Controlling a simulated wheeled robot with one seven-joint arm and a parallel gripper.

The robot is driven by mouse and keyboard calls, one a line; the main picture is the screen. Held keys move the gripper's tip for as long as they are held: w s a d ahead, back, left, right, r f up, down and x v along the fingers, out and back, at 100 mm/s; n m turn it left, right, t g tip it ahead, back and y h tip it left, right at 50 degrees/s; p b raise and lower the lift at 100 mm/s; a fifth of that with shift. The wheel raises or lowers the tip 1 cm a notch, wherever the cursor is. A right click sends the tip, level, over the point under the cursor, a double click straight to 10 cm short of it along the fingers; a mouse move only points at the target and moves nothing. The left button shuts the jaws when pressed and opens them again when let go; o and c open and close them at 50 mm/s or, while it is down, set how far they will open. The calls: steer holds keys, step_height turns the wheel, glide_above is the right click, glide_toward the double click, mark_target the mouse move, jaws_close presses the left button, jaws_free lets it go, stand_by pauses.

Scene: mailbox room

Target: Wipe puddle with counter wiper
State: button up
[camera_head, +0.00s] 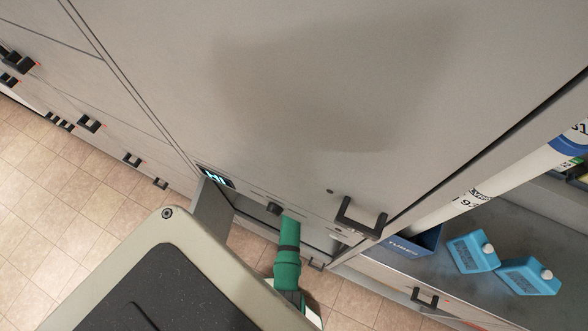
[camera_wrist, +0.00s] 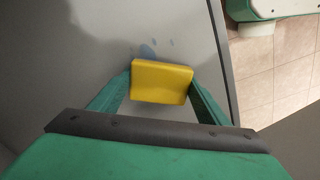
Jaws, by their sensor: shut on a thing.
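My gripper (camera_wrist: 160,84) shows in the wrist view, its two green fingers shut on the sides of a yellow block, the counter wiper (camera_wrist: 161,80). The wiper is held over a grey surface (camera_wrist: 185,25), close to its right edge. Whether it touches the surface, I cannot tell. Small bluish wet spots, the puddle (camera_wrist: 148,51), lie just beyond the wiper's far edge. Part of the puddle may be hidden under the wiper. In the head view neither the wiper nor the puddle can be made out; only a green part of my arm shows there.
Large grey cabinet fronts (camera_head: 300,90) with black handles (camera_head: 361,217) fill the head view. At the right, a grey shelf (camera_head: 470,285) holds blue bottles (camera_head: 473,251), a dark blue box (camera_head: 413,243) and a white tube (camera_head: 490,190). Tiled floor (camera_head: 60,190) is open at the left.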

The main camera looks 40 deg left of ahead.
steer(key=shift+w+d+f, duration=0.1)
steer(key=shift+w+d, duration=0.15)
steer(key=shift+d, duration=0.9)
steer(key=shift+w+d+f, duration=0.1)
steer(key=shift+w+d, duration=0.2)
steer(key=shift+d, duration=0.9)
steer(key=shift+w+d+f, duration=0.1)
steer(key=shift+w+d, duration=0.15)
steer(key=shift+d, duration=0.9)
steer(key=shift+r, duration=0.15)
steer(key=shift+a, duration=0.1)
steer(key=shift+s+a+r, duration=0.1)
steer(key=shift+s+a, duration=0.1)
steer(key=shift+a, duration=0.75)
steer(key=shift+s+a+r, duration=0.1)
steer(key=shift+s+a, duration=0.1)
steer(key=shift+a, duration=0.75)
steer(key=shift+s+a+f, duration=0.1)
steer(key=shift+s+a, duration=0.1)
steer(key=shift+a, duration=0.65)
steer(key=shift+s+a+f, duration=0.1)
steer(key=shift+s+a, duration=0.1)
steer(key=shift+a, duration=0.65)
steer(key=shift+r, duration=3)
